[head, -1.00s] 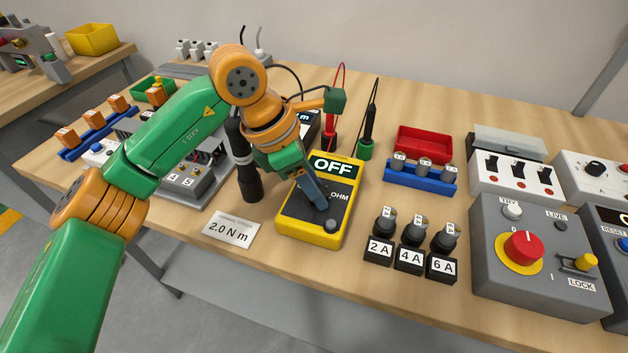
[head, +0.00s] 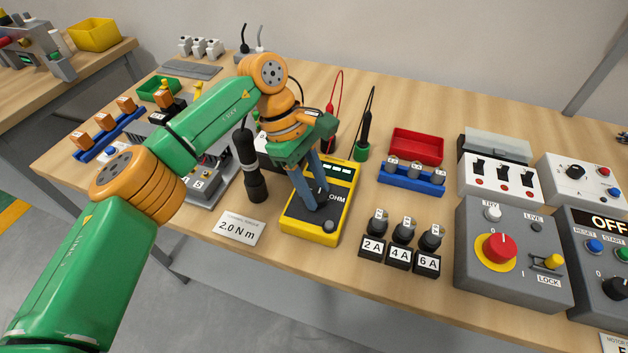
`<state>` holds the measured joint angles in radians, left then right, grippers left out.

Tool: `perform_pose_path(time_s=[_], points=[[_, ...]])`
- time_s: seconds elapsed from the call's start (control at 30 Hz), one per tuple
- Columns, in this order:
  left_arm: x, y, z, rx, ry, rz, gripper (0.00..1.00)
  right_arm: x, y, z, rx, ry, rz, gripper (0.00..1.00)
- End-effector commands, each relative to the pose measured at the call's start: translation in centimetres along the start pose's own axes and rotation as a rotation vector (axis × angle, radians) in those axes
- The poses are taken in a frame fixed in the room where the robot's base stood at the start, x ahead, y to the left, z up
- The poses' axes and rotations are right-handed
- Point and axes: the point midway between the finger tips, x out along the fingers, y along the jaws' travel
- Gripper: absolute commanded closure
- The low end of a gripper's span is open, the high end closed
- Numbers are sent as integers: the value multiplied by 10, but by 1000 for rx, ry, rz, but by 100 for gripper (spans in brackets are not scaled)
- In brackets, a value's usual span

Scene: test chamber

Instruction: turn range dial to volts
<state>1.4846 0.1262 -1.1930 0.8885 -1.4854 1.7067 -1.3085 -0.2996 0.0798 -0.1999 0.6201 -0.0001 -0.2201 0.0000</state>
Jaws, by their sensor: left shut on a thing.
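The yellow multimeter (head: 328,238) lies on the bench with a dark face and its OHM mark (head: 337,198) showing. My left gripper (head: 317,204) reaches down onto the face, its two blue-grey fingers shut on the range dial. The dial is mostly hidden between and behind the fingertips, so I cannot tell where it points. The display (head: 341,171) at the meter's top is partly covered by the gripper; pale marks show but I cannot read them. My right gripper is not in view.
A dark torque driver (head: 250,170) stands close left of the meter, with a 2.0 N m card (head: 239,227) in front. Red (head: 328,143) and green-based (head: 362,150) probes stand behind. Fuses (head: 400,247) and a grey switch box (head: 515,245) are on the right.

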Motion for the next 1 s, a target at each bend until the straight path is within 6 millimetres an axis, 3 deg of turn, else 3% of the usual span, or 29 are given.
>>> perform_pose_path(time_s=[0.67,0.7,0.8,1.0], points=[[0,0,0,53,1,-21,100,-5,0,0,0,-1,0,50],[0,0,0,53,1,-21,53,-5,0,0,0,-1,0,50],[0,0,0,52,1,-21,28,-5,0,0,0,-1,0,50],[0,0,0,52,1,-21,28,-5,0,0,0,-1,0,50]])
